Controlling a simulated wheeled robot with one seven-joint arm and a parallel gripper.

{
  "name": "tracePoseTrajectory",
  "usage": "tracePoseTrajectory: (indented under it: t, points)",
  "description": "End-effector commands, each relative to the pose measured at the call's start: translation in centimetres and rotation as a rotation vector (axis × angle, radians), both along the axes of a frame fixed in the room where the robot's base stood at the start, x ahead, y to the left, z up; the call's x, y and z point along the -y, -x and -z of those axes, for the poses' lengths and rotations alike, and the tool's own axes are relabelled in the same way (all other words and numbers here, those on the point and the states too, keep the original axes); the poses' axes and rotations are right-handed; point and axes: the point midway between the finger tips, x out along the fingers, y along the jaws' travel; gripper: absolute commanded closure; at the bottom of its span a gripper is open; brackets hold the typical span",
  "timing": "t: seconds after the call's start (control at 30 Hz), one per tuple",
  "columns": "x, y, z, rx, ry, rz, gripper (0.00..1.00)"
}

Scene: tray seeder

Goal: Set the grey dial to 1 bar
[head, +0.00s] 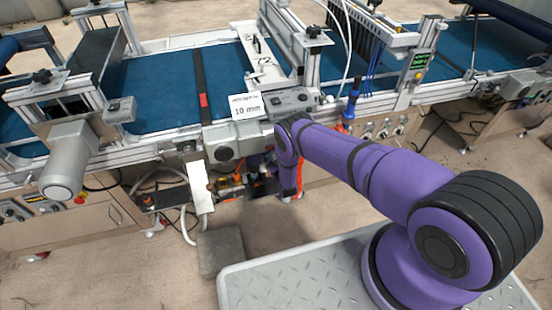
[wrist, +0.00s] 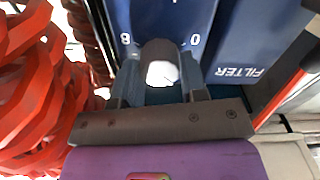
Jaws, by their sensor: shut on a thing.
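In the wrist view, the dark grey dial (wrist: 160,47) is in front of a blue panel (wrist: 178,15) marked with an 8 on the left and a 0 on the right. My gripper (wrist: 158,66) is shut on the dial, one finger on each side. A white patch shows between the fingers. I cannot read the dial's setting, and no pointer is clear. In the head view, my arm reaches below the machine's front edge, and the dial and fingertips cannot be made out there.
In the wrist view, coiled red hose (wrist: 40,95) is close on the left, and a blue box labelled FILTER (wrist: 250,50) is close on the right. In the head view, a "10 mm" sign (head: 247,107) stands above my arm on the seeder's frame. A grey block (head: 221,252) lies on the floor.

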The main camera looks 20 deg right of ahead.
Motion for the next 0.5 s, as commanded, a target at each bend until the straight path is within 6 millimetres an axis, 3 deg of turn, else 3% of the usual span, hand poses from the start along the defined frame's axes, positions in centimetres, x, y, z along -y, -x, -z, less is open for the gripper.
tracePoseTrajectory:
  t: [0.5]
  points:
    - [-0.08, 0.05, 0.06, -0.001, 0.484, -0.002, 0.84]
